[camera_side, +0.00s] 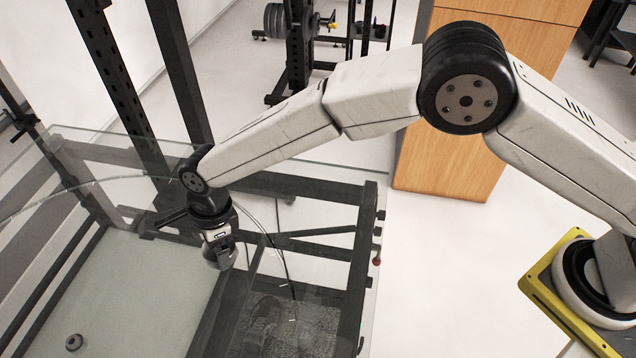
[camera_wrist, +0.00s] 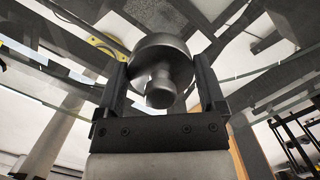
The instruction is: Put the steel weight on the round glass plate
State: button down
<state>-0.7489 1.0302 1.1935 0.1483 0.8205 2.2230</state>
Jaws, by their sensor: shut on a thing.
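The steel weight (camera_wrist: 160,62) is a dark grey cylinder with a narrower knob. In the wrist view it sits between the two black fingers, which are shut on it. In the side view my gripper (camera_side: 219,242) points down with the weight partly hidden at its tip. The round glass plate (camera_side: 130,268) is clear, and its thin curved rim shows in the side view. My gripper is over the right part of this plate. I cannot tell whether the weight touches the glass or hangs just above it.
A small grey round piece (camera_side: 74,342) shows through or on the glass at lower left. Dark frame bars (camera_side: 310,187) and square glass edges surround the plate. A wooden cabinet (camera_side: 470,110) stands behind, with weight racks farther back. Most of the plate's left is clear.

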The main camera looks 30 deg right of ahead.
aim_at(213, 257)
jog(key=shift+w+a+f, duration=0.5)
jog(key=shift+w+f, duration=0.2)
jog(key=shift+f, duration=0.15)
jog(key=shift+w+a+f, duration=0.15)
jog(key=shift+f, duration=1.6)
jog(key=shift+f, duration=0.15)
grip_release()
jog(key=shift+f, duration=0.1)
jog(key=r, duration=0.4)
jog(key=d+r, duration=0.1)
jog(key=r, duration=0.3)
jog(key=d+r, duration=0.1)
jog(key=r, duration=0.3)
jog(key=shift+r, duration=0.1)
